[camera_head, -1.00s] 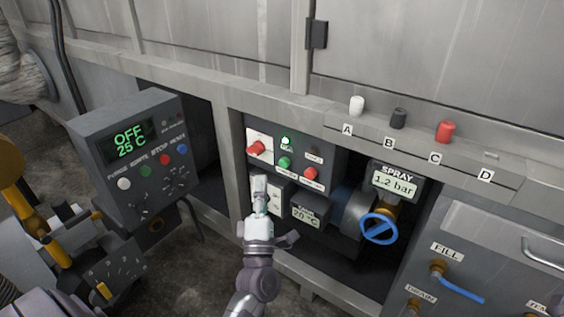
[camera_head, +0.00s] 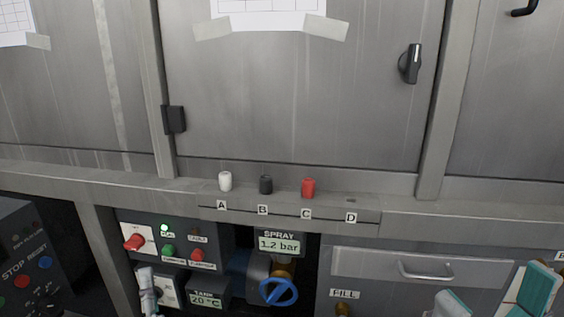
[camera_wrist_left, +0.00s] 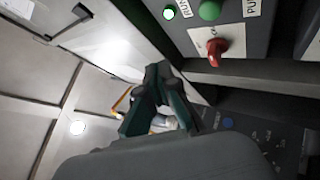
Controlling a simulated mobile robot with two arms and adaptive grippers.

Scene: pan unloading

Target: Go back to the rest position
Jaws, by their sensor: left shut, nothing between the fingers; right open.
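My left gripper (camera_head: 148,290) is at the bottom left of the head view, in front of the lower part of the control panel. In the left wrist view its dark teal fingers (camera_wrist_left: 160,80) meet at the tips, shut with nothing between them. A red knob (camera_wrist_left: 213,50) shows beyond and to the right of the fingers; I cannot tell the exact gap. My right gripper (camera_head: 496,297) is at the bottom right of the head view, its teal-padded fingers apart and empty, in front of the drawer area. The lower parts of both arms are out of the head view.
The control panel (camera_head: 203,242) has a red knob, buttons and a lit green lamp. A blue valve wheel (camera_head: 278,292) sits right of it. White, black and red plugs (camera_head: 308,188) stand on the ledge at A, B and C. A drawer (camera_head: 360,262) is at right.

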